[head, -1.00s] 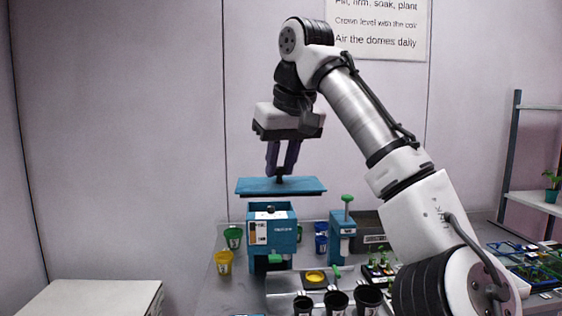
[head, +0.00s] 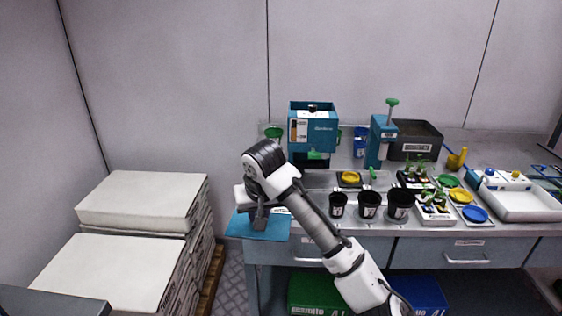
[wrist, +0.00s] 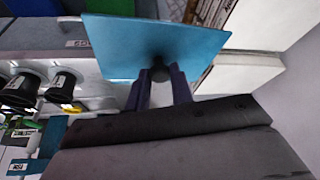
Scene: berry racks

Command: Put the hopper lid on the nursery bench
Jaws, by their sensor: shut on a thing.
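The hopper lid (head: 258,226) is a flat blue plate, held level at the left front corner of the nursery bench (head: 310,222). My gripper (head: 259,222) is shut on the lid's dark knob. In the wrist view the gripper (wrist: 161,78) grips the knob at the middle of the lid (wrist: 125,42). The lid partly overhangs the bench's left end. I cannot tell whether it touches the bench top. The blue hopper (head: 313,128) stands at the back of the bench with its top open.
Black pots (head: 369,205) stand along the front of the bench, right of my gripper. A blue press (head: 381,142) and a dark bin (head: 417,140) stand behind. Stacked pale sacks (head: 140,202) lie on the floor side at left, with a gap before the bench.

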